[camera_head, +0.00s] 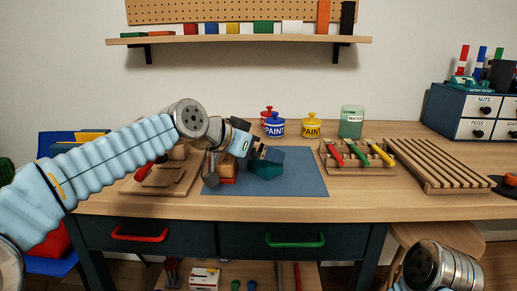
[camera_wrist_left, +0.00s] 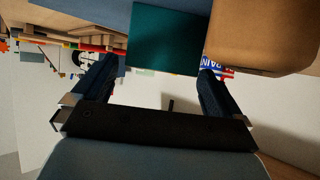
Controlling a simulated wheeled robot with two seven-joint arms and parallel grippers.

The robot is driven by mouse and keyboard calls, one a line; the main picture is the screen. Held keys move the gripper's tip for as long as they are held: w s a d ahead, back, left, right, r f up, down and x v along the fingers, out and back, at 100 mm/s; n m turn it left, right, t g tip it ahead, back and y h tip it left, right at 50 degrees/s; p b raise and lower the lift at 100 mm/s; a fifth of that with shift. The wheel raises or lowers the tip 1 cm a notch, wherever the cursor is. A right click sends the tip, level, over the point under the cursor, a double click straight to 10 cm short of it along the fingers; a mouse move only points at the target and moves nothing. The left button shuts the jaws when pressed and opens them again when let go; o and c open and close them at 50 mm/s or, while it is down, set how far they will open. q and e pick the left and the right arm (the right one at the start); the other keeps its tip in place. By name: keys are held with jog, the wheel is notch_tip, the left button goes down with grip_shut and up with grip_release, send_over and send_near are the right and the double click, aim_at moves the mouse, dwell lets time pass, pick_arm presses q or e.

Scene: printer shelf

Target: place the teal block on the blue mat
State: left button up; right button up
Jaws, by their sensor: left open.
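The teal block (camera_head: 266,172) rests on the blue mat (camera_head: 303,180), toward the mat's left half. My left gripper (camera_head: 268,156) is right at the block's upper side and hides part of it. In the left wrist view the teal block (camera_wrist_left: 165,38) shows between and beyond the two open fingers (camera_wrist_left: 155,80). The fingers do not grip it; whether one touches it I cannot tell. Part of the blue mat (camera_wrist_left: 85,12) shows at that view's upper left. My right wrist is at the lower right of the head view; its gripper is out of frame.
Paint pots (camera_head: 311,126) and a green water jar (camera_head: 351,122) stand behind the mat. A wooden marker rack (camera_head: 355,166) stands to its right. The mat's right half is clear.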

pick_arm(q)
jog(key=b+v, duration=0.1)
jog(key=v, duration=1.1)
jog(key=shift+f, duration=0.1)
